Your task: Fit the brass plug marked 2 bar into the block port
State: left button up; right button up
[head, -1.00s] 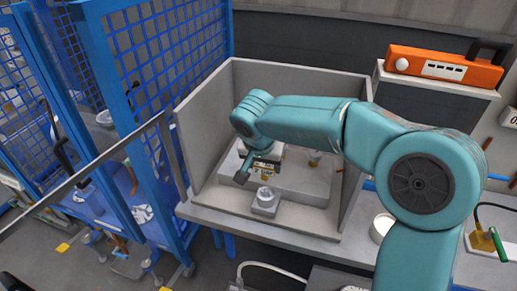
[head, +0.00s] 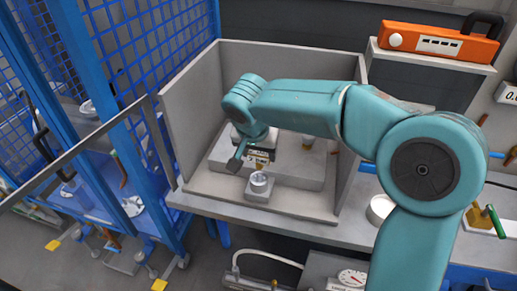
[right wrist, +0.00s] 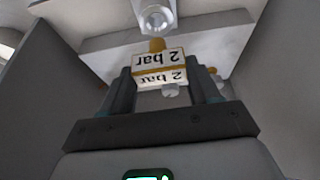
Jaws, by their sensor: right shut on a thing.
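My right gripper (right wrist: 164,88) is shut on the brass plug (right wrist: 157,45), whose pale labels read "2 bar" upside down in the right wrist view. In the head view the plug's label (head: 262,156) shows beside a dark finger, and my wrist hides most of the plug. The small grey block (head: 258,192) with its round port (head: 259,180) stands just in front of the gripper. In the right wrist view the port (right wrist: 157,18) lies beyond the brass end, and the plug appears apart from it. My left gripper is not in view.
Grey walls (head: 187,120) enclose the back and sides of the work area. A raised grey plate (head: 300,172) lies behind the block. A small pale fitting (head: 307,140) stands on it.

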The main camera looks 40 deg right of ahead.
aim_at(258, 168)
jog(key=shift+w+f+b, duration=0.1)
jog(key=shift+f+b, duration=0.95)
jog(key=shift+f, duration=0.55)
jog(key=shift+b, duration=0.5)
dwell(0.3)
jog(key=shift+f+b, duration=2.05)
jog(key=o, duration=1.2)
jog(key=p+v, duration=0.2)
jog(key=v, duration=1.4)
jog(key=shift+r, duration=0.2)
